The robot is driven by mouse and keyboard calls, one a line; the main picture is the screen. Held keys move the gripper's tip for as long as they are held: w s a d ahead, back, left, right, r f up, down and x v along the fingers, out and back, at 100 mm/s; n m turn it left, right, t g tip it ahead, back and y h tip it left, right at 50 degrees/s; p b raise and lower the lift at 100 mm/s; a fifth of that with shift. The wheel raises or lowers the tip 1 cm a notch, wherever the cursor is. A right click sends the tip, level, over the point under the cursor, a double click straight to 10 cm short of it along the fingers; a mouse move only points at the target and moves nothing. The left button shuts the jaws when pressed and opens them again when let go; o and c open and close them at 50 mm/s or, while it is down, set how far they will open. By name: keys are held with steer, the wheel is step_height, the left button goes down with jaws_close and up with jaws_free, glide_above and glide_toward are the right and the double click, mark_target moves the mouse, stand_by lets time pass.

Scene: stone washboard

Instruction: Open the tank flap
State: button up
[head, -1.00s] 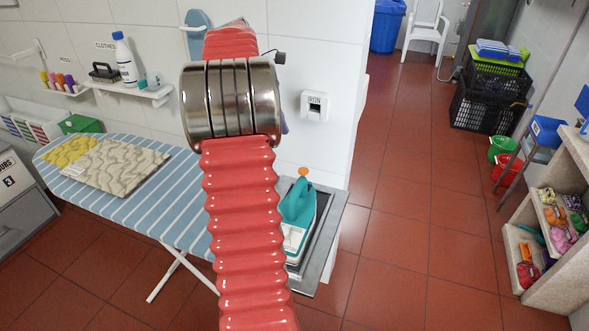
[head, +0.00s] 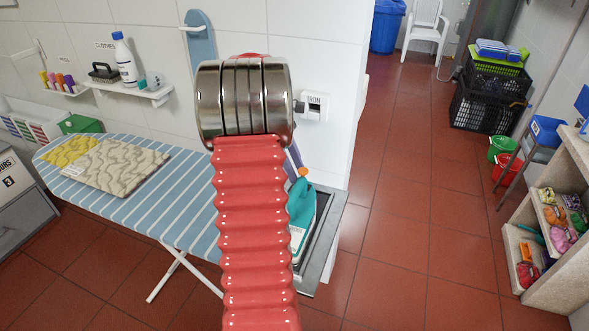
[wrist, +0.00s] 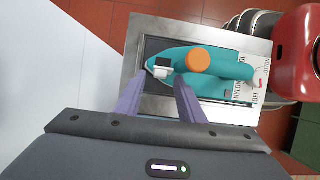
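The teal iron (wrist: 222,68) lies on a dark, metal-rimmed rest. It also shows in the head view (head: 302,205), partly hidden by my red arm. On top it has a round orange knob (wrist: 198,60). A small white piece with a dark square (wrist: 161,68) sits at the iron's left end in the wrist view; it may be the tank flap, and I cannot tell if it is shut. My gripper (wrist: 157,82) is open and empty, its two purple fingers apart near that white piece. I cannot tell whether they touch it. In the head view, my arm hides most of the gripper.
The metal rest (head: 328,240) is at the end of the striped ironing board (head: 190,205), which carries folded cloths (head: 110,165). A wall switch marked IRON (head: 314,107) is behind.

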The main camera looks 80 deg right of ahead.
steer(key=shift+s+f, duration=0.1)
steer(key=shift+f, duration=0.05)
jaws_close()
stand_by(0.4)
